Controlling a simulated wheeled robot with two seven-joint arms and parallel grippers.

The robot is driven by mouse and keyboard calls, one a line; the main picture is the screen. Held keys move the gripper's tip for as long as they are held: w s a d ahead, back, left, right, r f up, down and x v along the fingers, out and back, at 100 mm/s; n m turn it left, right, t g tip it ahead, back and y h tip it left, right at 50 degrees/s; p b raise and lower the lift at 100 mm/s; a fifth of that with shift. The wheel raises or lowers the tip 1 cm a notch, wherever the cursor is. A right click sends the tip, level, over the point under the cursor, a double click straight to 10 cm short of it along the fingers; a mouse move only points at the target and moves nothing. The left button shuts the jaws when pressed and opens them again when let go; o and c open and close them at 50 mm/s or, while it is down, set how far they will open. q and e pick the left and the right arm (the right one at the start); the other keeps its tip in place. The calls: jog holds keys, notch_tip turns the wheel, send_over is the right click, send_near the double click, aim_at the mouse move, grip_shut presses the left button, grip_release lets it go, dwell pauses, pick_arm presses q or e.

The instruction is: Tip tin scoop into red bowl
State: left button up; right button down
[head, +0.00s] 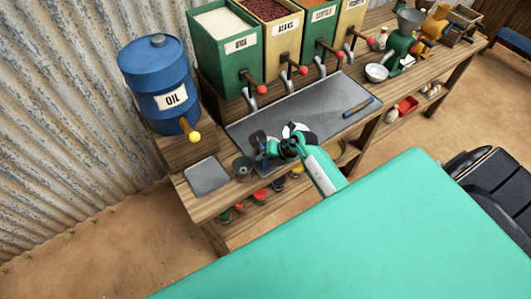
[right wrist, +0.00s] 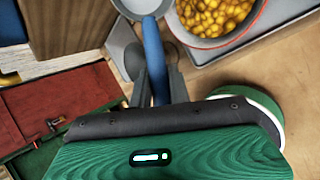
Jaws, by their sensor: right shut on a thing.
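My right gripper (right wrist: 160,88) is shut on the blue handle (right wrist: 154,52) of the tin scoop. The scoop's grey metal head (right wrist: 142,6) is at the top edge of the right wrist view, partly cut off, so its contents cannot be told. A red-rimmed bowl (right wrist: 262,22) with yellow grains in it is just right of the scoop, also cut by the top edge. In the head view my right gripper (head: 268,149) is over the front of the bench, and the scoop and bowl are hard to make out there. My left gripper is not in view.
A grey metal tray (head: 300,108) lies on the bench, with a blue-handled tool (head: 358,107) at its right. Grain bins with taps (head: 228,50) and a blue oil drum (head: 158,80) stand behind. A small white bowl (head: 376,72) is farther right.

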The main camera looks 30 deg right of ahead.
jog(key=shift+w+a+r+g+h, duration=0.15)
jog(key=shift+w+r+g+h, duration=0.15)
jog(key=shift+r+g+h, duration=0.4)
jog(key=h, duration=0.1)
jog(key=g+h, duration=0.1)
jog(key=g, duration=0.1)
jog(key=shift+w+a+r+h, duration=0.25)
jog(key=shift+w+r+h, duration=0.05)
jog(key=shift+r+h, duration=0.1)
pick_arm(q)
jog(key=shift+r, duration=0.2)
pick_arm(e)
jog(key=shift+w+a+r+g+h, duration=0.25)
jog(key=shift+a+r+g+h, duration=0.2)
jog(key=shift+g+h, duration=0.35)
jog(key=shift+w+a+r+g+h, duration=0.3)
jog(key=shift+r+g+h, duration=0.2)
jog(key=shift+g+h, duration=0.3)
